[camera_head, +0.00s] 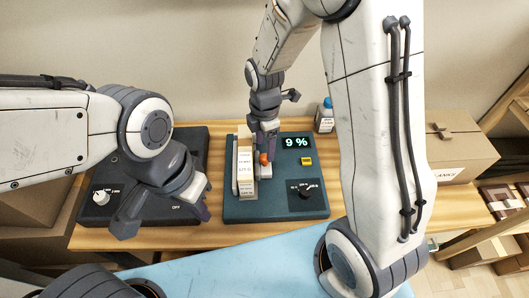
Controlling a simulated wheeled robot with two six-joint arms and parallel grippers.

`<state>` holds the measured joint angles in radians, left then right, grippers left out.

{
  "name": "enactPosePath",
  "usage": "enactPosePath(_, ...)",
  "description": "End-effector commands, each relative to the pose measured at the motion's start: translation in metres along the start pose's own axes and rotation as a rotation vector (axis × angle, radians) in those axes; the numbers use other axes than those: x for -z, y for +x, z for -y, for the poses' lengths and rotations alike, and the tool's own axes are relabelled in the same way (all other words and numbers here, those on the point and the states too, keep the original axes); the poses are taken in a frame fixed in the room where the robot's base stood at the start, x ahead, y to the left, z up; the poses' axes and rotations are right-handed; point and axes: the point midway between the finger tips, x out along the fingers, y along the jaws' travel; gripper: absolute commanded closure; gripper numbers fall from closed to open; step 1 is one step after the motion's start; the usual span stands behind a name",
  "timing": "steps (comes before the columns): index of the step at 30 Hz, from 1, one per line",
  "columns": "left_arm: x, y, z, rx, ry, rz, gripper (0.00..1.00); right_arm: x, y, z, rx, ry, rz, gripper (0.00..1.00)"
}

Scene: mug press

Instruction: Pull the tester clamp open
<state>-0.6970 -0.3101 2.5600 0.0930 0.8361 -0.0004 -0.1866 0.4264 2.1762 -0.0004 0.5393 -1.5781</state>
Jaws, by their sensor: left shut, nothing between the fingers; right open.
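The tester (296,178) is a dark teal box on the wooden bench, with a display reading 9 %, a yellow button and a black dial. At its left side stand the clamp's upright pale plates (245,172), with a printed label on the front. An orange part (264,158) shows at their right side. My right gripper (265,152) reaches down from above, open, with its fingers at the orange part; whether they touch it cannot be told. My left gripper (204,211) is shut and empty, low at the left of the tester.
A dark machine (180,214) with a white knob and an OFF label sits left of the tester, partly behind my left arm. A small white bottle with a blue cap (325,115) stands behind the tester. A cardboard box (459,150) is at the right. A light blue surface (235,270) lies in front.

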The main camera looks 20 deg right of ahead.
Motion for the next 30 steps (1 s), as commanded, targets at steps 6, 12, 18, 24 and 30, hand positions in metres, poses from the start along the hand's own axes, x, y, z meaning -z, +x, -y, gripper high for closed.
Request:
enactPosePath(6, 0.0, -0.002, 0.0, 0.0, 0.0, 0.0, 1.0, 0.0, 0.032, 0.001, 0.004, 0.001, 0.0, 0.31)
enactPosePath(12, 0.0, -0.002, 0.0, 0.0, 0.0, 0.0, 1.0, 0.0, 0.041, 0.001, 0.0, 0.002, 0.0, 0.31)
enactPosePath(18, 0.0, -0.002, 0.0, 0.0, 0.0, 0.0, 1.0, 0.0, 0.041, 0.0, -0.001, 0.002, 0.0, 0.31)
enactPosePath(24, 0.0, -0.002, 0.0, 0.0, 0.0, 0.0, 1.0, 0.0, 0.041, 0.0, -0.001, 0.002, 0.0, 1.0)
enactPosePath(30, 0.0, -0.002, 0.0, 0.0, 0.0, 0.0, 1.0, 0.0, 0.041, 0.001, 0.0, 0.002, 0.0, 1.0)
